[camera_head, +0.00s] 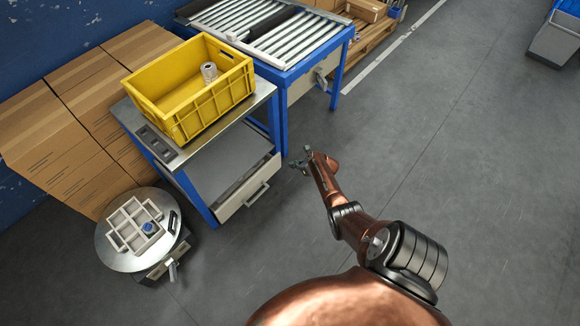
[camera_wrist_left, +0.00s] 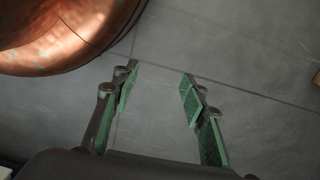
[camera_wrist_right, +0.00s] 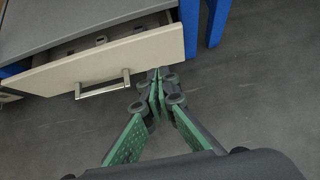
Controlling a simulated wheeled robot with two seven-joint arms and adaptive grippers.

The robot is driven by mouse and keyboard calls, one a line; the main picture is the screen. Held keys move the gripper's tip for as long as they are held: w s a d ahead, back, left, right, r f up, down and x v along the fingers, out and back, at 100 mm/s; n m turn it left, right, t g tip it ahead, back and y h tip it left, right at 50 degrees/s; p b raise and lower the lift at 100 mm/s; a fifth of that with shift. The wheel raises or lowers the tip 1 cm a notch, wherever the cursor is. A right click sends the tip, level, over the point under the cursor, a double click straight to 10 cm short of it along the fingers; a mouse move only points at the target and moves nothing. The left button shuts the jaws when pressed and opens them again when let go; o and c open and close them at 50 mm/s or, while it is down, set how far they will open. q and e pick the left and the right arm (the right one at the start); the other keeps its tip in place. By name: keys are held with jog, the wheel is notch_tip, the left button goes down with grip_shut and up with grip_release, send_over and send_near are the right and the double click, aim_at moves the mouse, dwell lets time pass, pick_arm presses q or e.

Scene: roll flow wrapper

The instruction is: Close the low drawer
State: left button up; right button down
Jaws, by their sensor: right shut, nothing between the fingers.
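The low drawer, with a pale front (camera_head: 249,189) and a metal bar handle (camera_head: 257,195), sits under the steel-topped blue bench and is pulled out, its inside partly visible. In the right wrist view, its cream front (camera_wrist_right: 120,58) and handle (camera_wrist_right: 103,84) show at upper left. My right gripper (camera_head: 300,160) is shut and empty, in front of the bench and to the right of the handle. In the right wrist view, its fingertips (camera_wrist_right: 157,80) are close to the front's right end; I cannot tell whether they touch. My left gripper (camera_wrist_left: 158,92) is open and empty over floor.
A yellow crate (camera_head: 217,100) with a grey roll stands on the bench (camera_head: 225,118). A roller conveyor (camera_head: 318,35) is behind it. A round stand (camera_head: 117,258) with a divided tray is at lower left, beside stacked cartons (camera_head: 40,125).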

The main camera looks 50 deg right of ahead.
jog(key=a+n+b, duration=0.2)
jog(key=a+n, duration=1.6)
jog(key=a, duration=0.3)
pick_arm(q)
notch_tip(320, 180, up, 11)
jog(key=w+d+b, duration=0.2)
pick_arm(e)
jog(key=b, duration=0.7)
send_near(246, 187)
jog(key=shift+x, duration=3.05)
pick_arm(q)
jog(key=w+d+f+t+h, duration=0.2)
jog(key=w+d+f+t, duration=0.3)
jog(key=w+d+f, duration=0.3)
jog(key=shift+w+f+t+h, duration=0.4)
jog(key=shift+w+f, duration=0.3)
jog(key=shift+w, duration=0.55)
pick_arm(e)
jog(key=shift+s+f, duration=0.1)
jog(key=shift+f, duration=0.05)
jog(key=shift+d, duration=0.1)
